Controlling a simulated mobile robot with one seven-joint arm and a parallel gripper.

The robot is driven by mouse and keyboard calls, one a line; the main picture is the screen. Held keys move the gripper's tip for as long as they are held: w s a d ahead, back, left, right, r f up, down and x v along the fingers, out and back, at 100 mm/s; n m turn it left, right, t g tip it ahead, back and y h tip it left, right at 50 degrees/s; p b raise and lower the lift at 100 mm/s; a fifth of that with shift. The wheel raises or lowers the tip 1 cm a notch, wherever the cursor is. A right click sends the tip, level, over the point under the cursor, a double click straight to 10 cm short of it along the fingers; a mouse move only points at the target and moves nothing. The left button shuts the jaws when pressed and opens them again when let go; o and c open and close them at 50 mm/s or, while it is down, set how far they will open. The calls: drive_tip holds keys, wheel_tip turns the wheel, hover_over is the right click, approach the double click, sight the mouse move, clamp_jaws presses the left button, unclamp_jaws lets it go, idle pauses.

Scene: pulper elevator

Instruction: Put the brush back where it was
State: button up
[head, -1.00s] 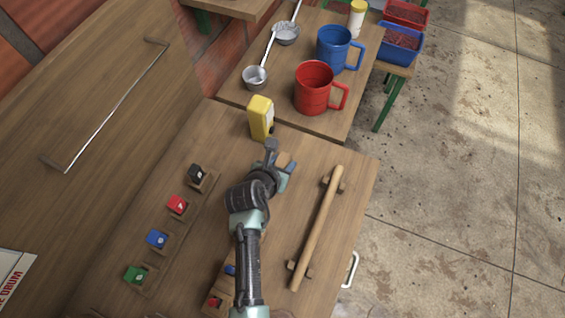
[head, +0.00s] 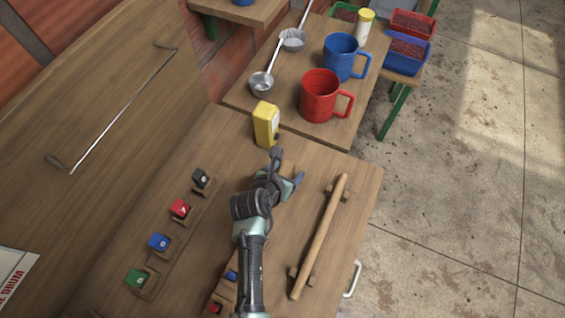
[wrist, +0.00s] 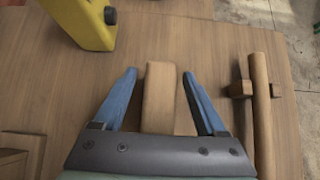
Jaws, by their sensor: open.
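My gripper (head: 286,170) is open over the wooden bench top, just in front of the yellow container. In the wrist view the blue fingers of my gripper (wrist: 159,75) stand apart, one on each side of a plain wooden block (wrist: 158,98). Gaps show between the block and both fingers. The block may be the brush's wooden part, but no bristles show and I cannot tell. In the head view only a bit of pale wood (head: 287,167) shows at the fingers; my arm hides the rest.
A yellow container (head: 266,124) stands beyond my gripper. A wooden rod (head: 320,236) on two supports lies to the right. Several coloured cubes (head: 180,209) sit in holders at left. A red mug (head: 319,96) and blue mug (head: 341,56) stand on the far table.

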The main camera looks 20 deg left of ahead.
drive_tip(key=v, duration=1.2)
drive_tip(key=shift+p, duration=0.4)
drive_tip(key=shift+w, duration=0.1)
drive_tip(key=w+d+r+m+t+y, duration=0.1)
drive_tip(key=w+r+m+t, duration=0.4)
drive_tip(key=r, duration=0.7)
drive_tip(key=w+d+r+m+t, duration=0.1)
drive_tip(key=w+r+m, duration=0.3)
drive_tip(key=r+m, duration=0.6)
drive_tip(key=w+d+r+m+t+y, duration=0.1)
drive_tip(key=w+d+r+m+t, duration=0.2)
drive_tip(key=r, duration=1)
drive_tip(key=s+d+r+m+t, duration=0.3)
drive_tip(key=r+m, duration=0.3)
drive_tip(key=r, duration=0.4)
drive_tip(key=s+d+r+m+t+h, duration=0.1)
drive_tip(key=s+d+r+m+t, duration=0.1)
drive_tip(key=r, duration=0.7)
drive_tip(key=s+d+r+m+t, duration=0.3)
drive_tip(key=s+r+m+t, duration=0.1)
drive_tip(key=r+m, duration=0.5)
drive_tip(key=shift+s+d+r+m+h, duration=0.3)
drive_tip(key=shift+s+d+r, duration=0.05)
drive_tip(key=shift+s+r, duration=0.55)
drive_tip(key=shift+f, duration=0.1)
